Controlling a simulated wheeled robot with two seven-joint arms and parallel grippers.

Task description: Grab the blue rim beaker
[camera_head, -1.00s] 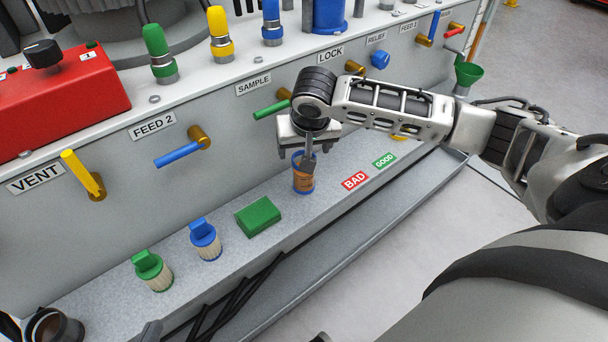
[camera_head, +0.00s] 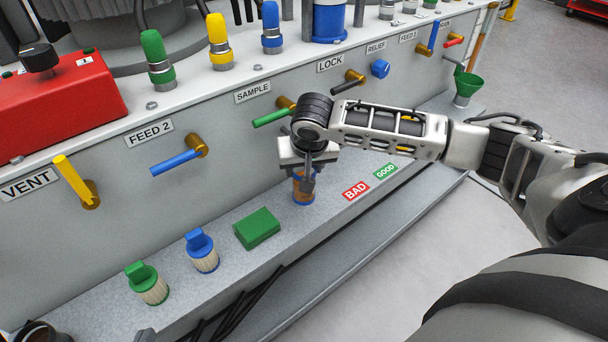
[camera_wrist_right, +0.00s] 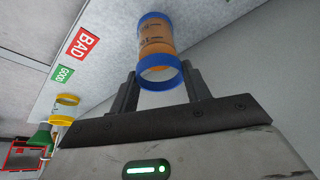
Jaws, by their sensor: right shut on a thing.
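The blue rim beaker (camera_head: 303,197) stands on the grey ledge below the SAMPLE and LOCK labels. It is clear with orange-brown contents and blue bands at both ends. In the right wrist view the beaker (camera_wrist_right: 157,42) sits between the two dark fingers. My right gripper (camera_head: 305,178) comes down on it from above and is shut on its upper part. The gripper and fingers hide some of the beaker in the head view. I cannot make out my left gripper in the head view.
A green block (camera_head: 257,228), a blue-topped filter (camera_head: 202,251) and a green-topped filter (camera_head: 147,284) stand left on the ledge. Red BAD (camera_head: 355,191) and green GOOD (camera_head: 385,171) labels lie right of the beaker. A yellow-rim beaker (camera_wrist_right: 65,107) shows in the wrist view. Valve handles jut above.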

